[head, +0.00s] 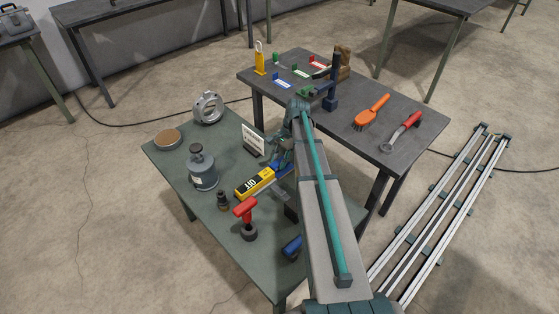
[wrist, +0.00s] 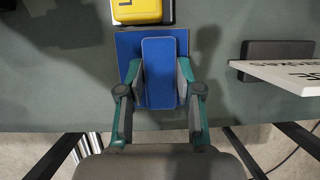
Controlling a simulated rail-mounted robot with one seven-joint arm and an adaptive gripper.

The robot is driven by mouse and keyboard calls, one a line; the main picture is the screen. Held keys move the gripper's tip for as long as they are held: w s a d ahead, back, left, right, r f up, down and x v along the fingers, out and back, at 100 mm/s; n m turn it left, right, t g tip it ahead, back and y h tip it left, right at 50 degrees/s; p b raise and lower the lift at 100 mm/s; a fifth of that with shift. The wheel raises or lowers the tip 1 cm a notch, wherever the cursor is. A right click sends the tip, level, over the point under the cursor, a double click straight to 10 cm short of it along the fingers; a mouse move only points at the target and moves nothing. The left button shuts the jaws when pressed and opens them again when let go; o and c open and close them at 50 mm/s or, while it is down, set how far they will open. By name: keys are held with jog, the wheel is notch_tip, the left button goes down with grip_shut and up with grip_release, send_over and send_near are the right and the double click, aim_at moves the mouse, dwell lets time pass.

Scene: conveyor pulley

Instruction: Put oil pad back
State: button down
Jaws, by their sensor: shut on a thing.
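A long blue pad (wrist: 159,75), likely the oil pad, is between the two fingers of my gripper (wrist: 160,82) in the wrist view. My gripper is shut on it. A blue square plate (wrist: 125,48) shows behind and around the pad; I cannot tell whether the two touch. In the head view my gripper (head: 283,150) is over the green table, and a bit of blue (head: 282,169) shows under it. My arm hides part of that area.
A yellow block (head: 255,183) lies just beyond the blue plate. A white sign (head: 253,139) stands close by. The green table (head: 178,170) also holds a grey can (head: 203,172), a red-handled tool (head: 246,211) and a metal ring (head: 208,108). A dark table (head: 345,125) stands behind.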

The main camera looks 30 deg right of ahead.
jog(key=shift+f, duration=0.1)
jog(key=c, duration=0.8)
grip_release()
jog(key=shift+o, duration=0.2)
jog(key=v, duration=1.2)
jog(key=shift+b, duration=0.3)
